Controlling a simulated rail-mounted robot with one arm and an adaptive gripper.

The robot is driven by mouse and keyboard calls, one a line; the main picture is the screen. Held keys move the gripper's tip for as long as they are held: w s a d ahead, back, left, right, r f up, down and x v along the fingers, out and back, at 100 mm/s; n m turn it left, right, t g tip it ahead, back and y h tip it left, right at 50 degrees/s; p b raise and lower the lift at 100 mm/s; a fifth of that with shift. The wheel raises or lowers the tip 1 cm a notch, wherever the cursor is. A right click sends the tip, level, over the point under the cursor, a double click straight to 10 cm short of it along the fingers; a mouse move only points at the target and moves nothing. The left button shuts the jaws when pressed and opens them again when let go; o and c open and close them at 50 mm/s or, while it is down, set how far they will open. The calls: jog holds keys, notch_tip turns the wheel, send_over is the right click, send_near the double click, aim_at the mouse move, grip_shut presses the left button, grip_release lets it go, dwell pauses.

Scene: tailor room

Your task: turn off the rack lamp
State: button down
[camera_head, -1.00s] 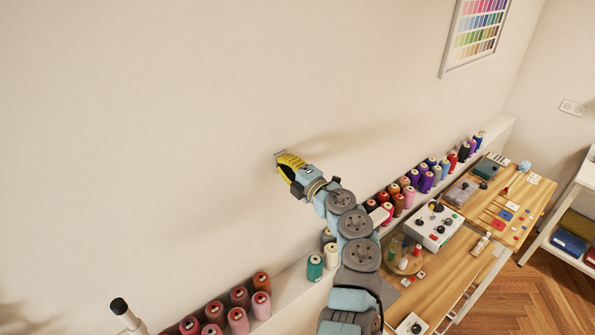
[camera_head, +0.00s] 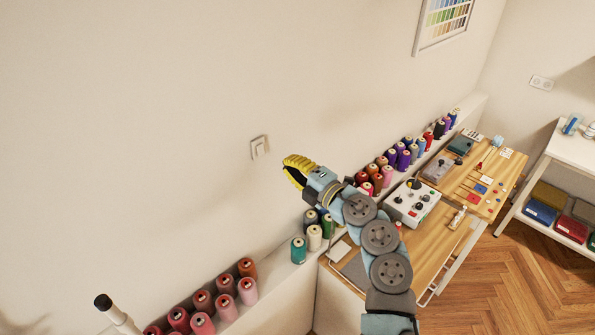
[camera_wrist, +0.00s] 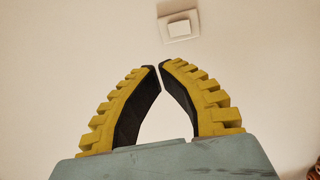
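A small white wall switch (camera_head: 259,147) is on the cream wall, left of my gripper in the head view. It also shows in the wrist view (camera_wrist: 179,26), above and slightly right of the fingertips. My gripper (camera_head: 287,168) has yellow ribbed fingers and is apart from the switch. In the wrist view the fingertips (camera_wrist: 160,66) meet or nearly meet, with nothing between them. No lamp is clearly visible in either view, so I cannot tell whether it is lit.
Thread spools (camera_head: 203,303) line a white ledge below the wall. A wooden workbench (camera_head: 437,247) with control boxes stands at right, before a white shelf unit (camera_head: 562,150). The wall around the switch is bare.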

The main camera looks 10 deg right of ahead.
jog(key=shift+v, duration=1.2)
jog(key=shift+r, duration=0.2)
